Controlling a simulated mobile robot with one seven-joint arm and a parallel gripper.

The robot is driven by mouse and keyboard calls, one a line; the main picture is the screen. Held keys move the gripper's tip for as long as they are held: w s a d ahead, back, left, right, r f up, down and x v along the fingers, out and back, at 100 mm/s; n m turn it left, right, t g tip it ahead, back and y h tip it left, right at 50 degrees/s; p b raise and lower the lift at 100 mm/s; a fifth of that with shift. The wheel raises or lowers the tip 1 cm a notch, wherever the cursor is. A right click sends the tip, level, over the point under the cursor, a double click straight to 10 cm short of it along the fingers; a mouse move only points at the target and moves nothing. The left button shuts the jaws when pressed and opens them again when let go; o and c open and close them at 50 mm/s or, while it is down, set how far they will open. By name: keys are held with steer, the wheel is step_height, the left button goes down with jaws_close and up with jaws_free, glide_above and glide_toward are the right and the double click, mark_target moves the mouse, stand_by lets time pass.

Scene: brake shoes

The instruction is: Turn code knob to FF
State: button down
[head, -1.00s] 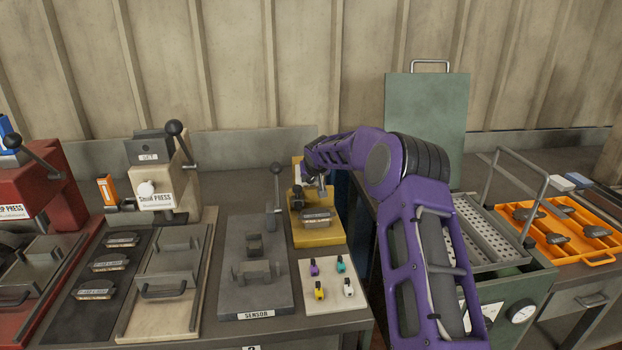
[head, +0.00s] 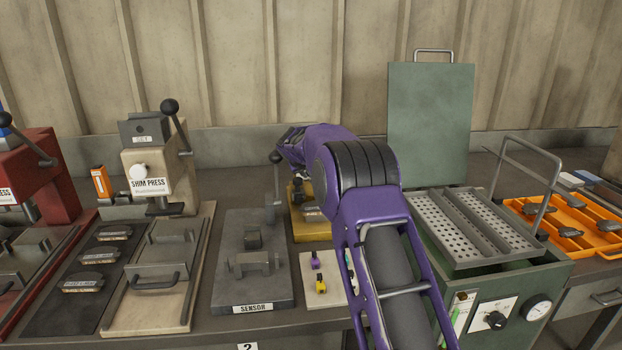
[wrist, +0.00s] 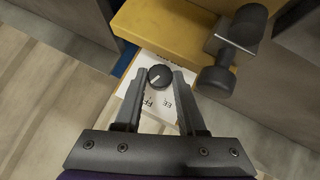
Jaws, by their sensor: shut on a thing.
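The code knob (wrist: 160,76) is a small round black knob with a white pointer mark. It sits on a white lettered label (wrist: 150,90) on the yellow fixture (wrist: 165,35). The letters EE and part of FF seem to show below the knob; the rest of the label is hidden by my fingers. The pointer slants toward the lower left in the wrist view. My gripper (wrist: 160,78) is shut on the knob, one finger at each side. In the head view, the yellow fixture (head: 310,228) is partly behind my purple arm, and the knob is hidden.
A dark lever with a round end (wrist: 232,50) stands close to my right finger. The sensor fixture (head: 252,275) and a white board with coloured pieces (head: 310,262) are nearby. The shim press (head: 155,165) is left; a green station with trays (head: 478,228) is right.

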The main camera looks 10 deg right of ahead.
steer(key=c, duration=0.5)
jaws_free()
steer(key=v, duration=1.7)
steer(key=shift+s+r, duration=0.15)
